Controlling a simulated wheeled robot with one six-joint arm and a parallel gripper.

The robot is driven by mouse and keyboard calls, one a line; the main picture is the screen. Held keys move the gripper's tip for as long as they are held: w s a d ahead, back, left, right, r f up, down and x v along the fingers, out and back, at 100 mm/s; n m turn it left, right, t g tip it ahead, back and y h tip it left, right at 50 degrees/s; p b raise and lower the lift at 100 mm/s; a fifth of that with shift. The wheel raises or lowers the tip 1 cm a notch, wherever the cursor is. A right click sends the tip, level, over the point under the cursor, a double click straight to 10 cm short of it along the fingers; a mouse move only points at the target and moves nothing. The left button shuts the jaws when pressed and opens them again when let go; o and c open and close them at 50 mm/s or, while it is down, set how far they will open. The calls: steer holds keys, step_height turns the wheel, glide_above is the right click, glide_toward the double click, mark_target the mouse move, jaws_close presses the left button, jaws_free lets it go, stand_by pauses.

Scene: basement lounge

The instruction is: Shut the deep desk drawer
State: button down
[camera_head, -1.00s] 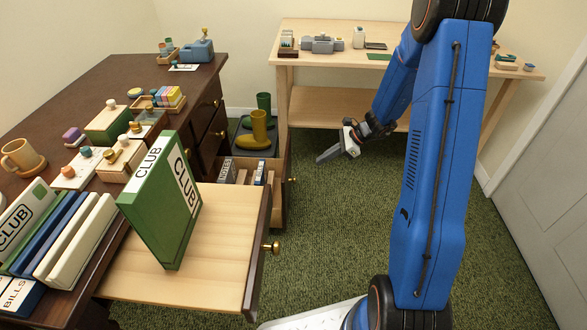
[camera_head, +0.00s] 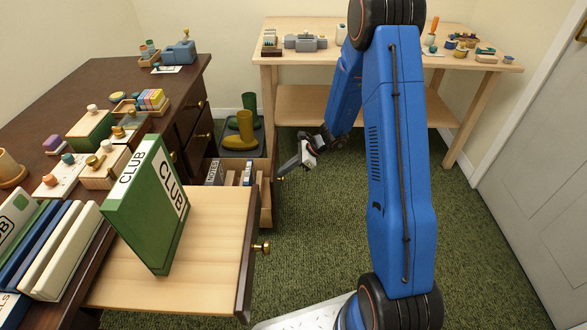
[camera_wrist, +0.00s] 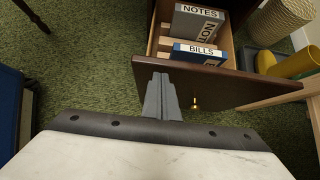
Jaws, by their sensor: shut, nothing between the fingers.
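The deep desk drawer (camera_head: 266,204) stands open under the dark wooden desk, with files inside. In the wrist view its dark front (camera_wrist: 232,90) has a brass knob (camera_wrist: 194,103), and files marked NOTES (camera_wrist: 196,22) and BILLS (camera_wrist: 200,54) show inside. My gripper (camera_head: 281,172) is shut and empty, at the outer face of the drawer front near the knob. In the wrist view its fingertips (camera_wrist: 161,80) overlap the front's upper edge, left of the knob. I cannot tell whether they touch it.
A nearer pull-out drawer (camera_head: 215,235) is also open, with a green CLUB binder (camera_head: 150,205) standing on it. Green and yellow boots (camera_head: 240,132) stand on a tray behind the deep drawer. A light workbench (camera_head: 300,70) is at the back. Green carpet is clear on the right.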

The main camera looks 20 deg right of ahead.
steer(key=shift+w+a, duration=0.2)
steer(key=shift+a, duration=0.25)
steer(key=w+a, duration=0.3)
steer(key=a, duration=0.6)
steer(key=w+a, duration=0.3)
steer(key=a, duration=0.7)
steer(key=w+a, duration=0.3)
steer(key=a, duration=0.7)
steer(key=shift+w+a, duration=0.25)
steer(key=shift+a+r, duration=0.15)
steer(key=shift+r, duration=0.05)
steer(key=shift+w, duration=0.1)
